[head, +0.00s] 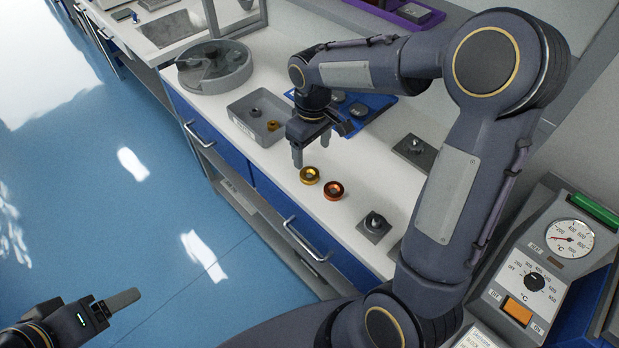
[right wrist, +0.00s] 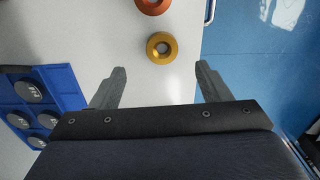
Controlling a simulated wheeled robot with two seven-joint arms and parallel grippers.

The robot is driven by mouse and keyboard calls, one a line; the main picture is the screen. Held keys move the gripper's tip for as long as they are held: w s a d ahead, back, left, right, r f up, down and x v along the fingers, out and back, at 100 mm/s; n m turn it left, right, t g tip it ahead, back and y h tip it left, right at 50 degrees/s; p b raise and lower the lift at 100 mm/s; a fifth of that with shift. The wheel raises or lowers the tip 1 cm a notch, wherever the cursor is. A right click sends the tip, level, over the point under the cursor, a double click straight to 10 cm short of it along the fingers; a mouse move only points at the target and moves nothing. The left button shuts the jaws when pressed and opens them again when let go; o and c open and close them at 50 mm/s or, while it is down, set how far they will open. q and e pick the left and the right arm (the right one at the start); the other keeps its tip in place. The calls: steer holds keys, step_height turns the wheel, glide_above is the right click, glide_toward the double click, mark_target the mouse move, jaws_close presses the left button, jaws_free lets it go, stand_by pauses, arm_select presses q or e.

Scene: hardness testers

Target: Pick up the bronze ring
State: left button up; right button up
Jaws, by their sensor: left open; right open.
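Two rings lie flat on the white bench top: a golden-yellow ring (head: 309,175) and an orange-copper ring (head: 333,190) just beyond it to the lower right. I cannot tell by colour alone which is the bronze one. In the right wrist view the golden ring (right wrist: 163,46) lies just ahead of the fingertips, nearly centred, and the orange ring (right wrist: 154,4) is cut by the top edge. My right gripper (head: 311,152) is open, empty and pointing down above the bench beside the golden ring; its fingers (right wrist: 161,70) are spread. My left gripper (head: 117,303) is open over the floor, partly out of frame.
A grey tray (head: 240,108) with small parts and a blue tray (head: 376,105) with round pieces stand near my right gripper. Dark square blocks (head: 374,228) (head: 413,150) sit on the bench. A round grey container (head: 214,66) stands further back. A dial unit (head: 540,268) is at right.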

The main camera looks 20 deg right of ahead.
mark_target(309, 169)
steer(key=f, duration=0.8)
steer(key=shift+w+a, duration=0.2)
steer(key=c, duration=1.2)
